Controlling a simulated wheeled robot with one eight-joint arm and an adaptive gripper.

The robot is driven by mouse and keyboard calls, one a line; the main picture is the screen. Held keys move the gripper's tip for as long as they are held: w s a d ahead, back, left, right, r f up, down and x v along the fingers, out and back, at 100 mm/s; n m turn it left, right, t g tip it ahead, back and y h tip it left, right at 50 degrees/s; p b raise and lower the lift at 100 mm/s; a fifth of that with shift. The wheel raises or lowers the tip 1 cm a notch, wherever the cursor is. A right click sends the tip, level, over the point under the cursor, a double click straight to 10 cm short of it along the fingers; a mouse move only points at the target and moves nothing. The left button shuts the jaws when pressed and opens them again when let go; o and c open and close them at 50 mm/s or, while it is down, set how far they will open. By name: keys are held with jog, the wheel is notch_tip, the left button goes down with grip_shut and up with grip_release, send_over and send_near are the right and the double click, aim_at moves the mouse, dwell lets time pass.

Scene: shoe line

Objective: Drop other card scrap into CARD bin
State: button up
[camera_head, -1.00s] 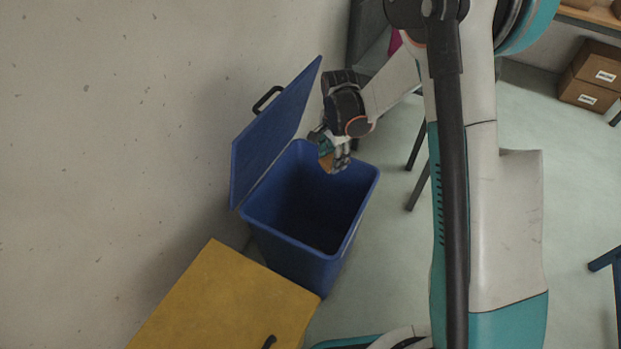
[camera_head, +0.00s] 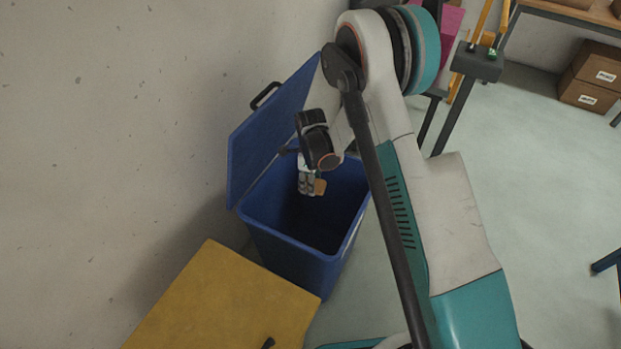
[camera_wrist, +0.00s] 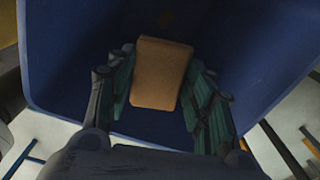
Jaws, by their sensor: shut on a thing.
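A small brown card scrap (camera_wrist: 160,73) sits between the teal-lined fingers of my gripper (camera_wrist: 158,90) in the wrist view. My gripper is shut on it. In the head view my gripper (camera_head: 310,187) is over the mouth of the open blue bin (camera_head: 290,258), and the scrap (camera_head: 319,187) shows at the fingertips. The blue bin's walls (camera_wrist: 245,40) fill most of the wrist view behind the scrap. The bin's lid (camera_head: 262,130) is raised and leans back by the wall. No label on the bin can be read.
A yellow lidded box (camera_head: 220,300) stands against the near side of the blue bin. A grey wall is to the left. Brown boxes (camera_head: 592,76) lie at the far right, below a table. The floor to the right is mostly clear.

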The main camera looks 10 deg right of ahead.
jog(key=shift+f+b, duration=0.7)
jog(key=shift+f, duration=1.05)
jog(key=o, duration=0.9)
jog(key=shift+o, duration=0.2)
notch_tip(320, 180, up, 12)
